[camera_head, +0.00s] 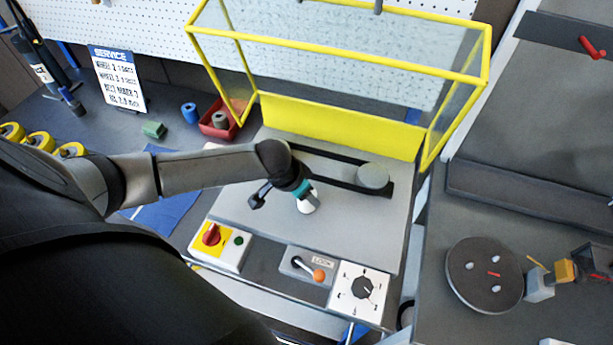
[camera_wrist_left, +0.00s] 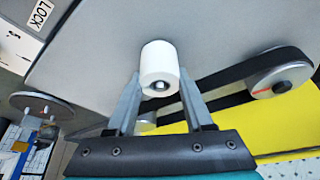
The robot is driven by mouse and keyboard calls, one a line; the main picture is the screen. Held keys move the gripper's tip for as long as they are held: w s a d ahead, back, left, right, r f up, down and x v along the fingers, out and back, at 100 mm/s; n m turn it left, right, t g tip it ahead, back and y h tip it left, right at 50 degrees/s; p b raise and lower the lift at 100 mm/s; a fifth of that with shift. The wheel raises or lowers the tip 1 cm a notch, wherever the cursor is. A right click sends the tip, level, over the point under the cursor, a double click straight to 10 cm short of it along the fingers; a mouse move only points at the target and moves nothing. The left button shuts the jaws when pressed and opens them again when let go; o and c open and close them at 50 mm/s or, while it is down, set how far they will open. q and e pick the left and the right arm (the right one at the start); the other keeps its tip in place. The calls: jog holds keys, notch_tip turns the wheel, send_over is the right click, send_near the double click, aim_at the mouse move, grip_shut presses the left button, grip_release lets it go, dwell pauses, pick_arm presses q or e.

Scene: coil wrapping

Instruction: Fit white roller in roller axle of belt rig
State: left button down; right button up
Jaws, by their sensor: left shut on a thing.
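The white roller (camera_wrist_left: 158,62) is between the fingertips of my left gripper (camera_wrist_left: 159,76), which is shut on it. A dark opening with a grey round spot shows in its near end; I cannot tell whether that is the axle. In the head view the roller (camera_head: 308,205) is just below my left gripper (camera_head: 304,192), over the grey plate of the belt rig (camera_head: 350,222). A black belt (camera_head: 338,157) runs to a round grey pulley (camera_head: 373,177); my arm hides its left end. I cannot make out the roller axle separately. My right gripper is not in view.
A yellow-framed clear guard (camera_head: 340,127) stands raised behind the belt. A red switch (camera_head: 211,234), an orange-knobbed lever (camera_head: 318,274) and a dial (camera_head: 362,289) line the rig's front. A round disc (camera_head: 484,275) lies to the right.

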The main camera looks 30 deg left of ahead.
pick_arm(q)
jog(key=shift+c, duration=1.1)
grip_release()
jog(key=p+v, duration=0.1)
jog(key=v, duration=1.4)
